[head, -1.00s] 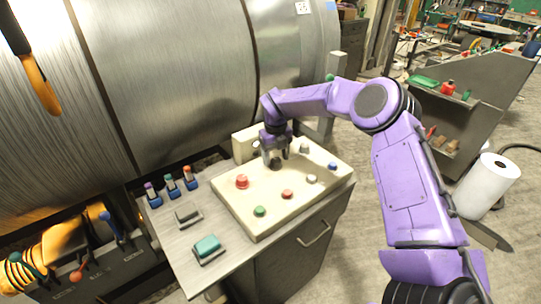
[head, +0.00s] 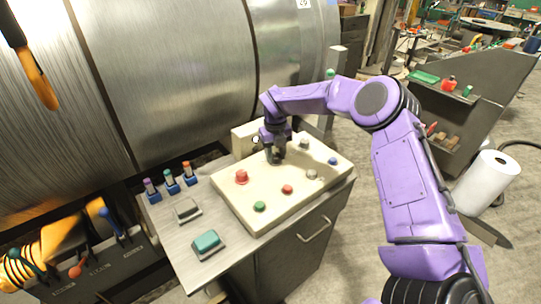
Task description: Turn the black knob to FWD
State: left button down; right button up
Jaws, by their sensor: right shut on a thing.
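The cream control panel (head: 235,202) sits on top of a grey cabinet, with several coloured buttons and knobs on it. My right gripper (head: 275,156) points down at the back of the panel, shut on the black knob, which its fingers mostly hide. The knob's pointer and any FWD label are too small or covered to read. My left gripper is not in view.
Close to the gripper are a red mushroom button (head: 241,177), a grey knob (head: 303,143) and a blue button (head: 332,161). Teal (head: 206,241) and grey (head: 187,211) blocks lie on the cabinet top, left of the panel. A large metal drum (head: 180,70) stands behind.

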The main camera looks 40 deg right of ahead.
aim_at(275, 155)
jog(key=m+b, duration=0.3)
jog(key=shift+f, duration=0.25)
jog(key=m+b, duration=0.3)
jog(key=shift+d+r+m, duration=0.1)
jog(key=shift+r+m, duration=0.05)
jog(key=shift+m, duration=0.25)
jog(key=shift+r+m+b, duration=0.1)
jog(key=shift+m+b, duration=0.5)
jog(key=o, duration=1.1)
jog(key=shift+c, duration=0.2)
notch_tip(275, 155, up, 11)
jog(key=shift+w+b, duration=0.15)
jog(key=shift+b, duration=0.15)
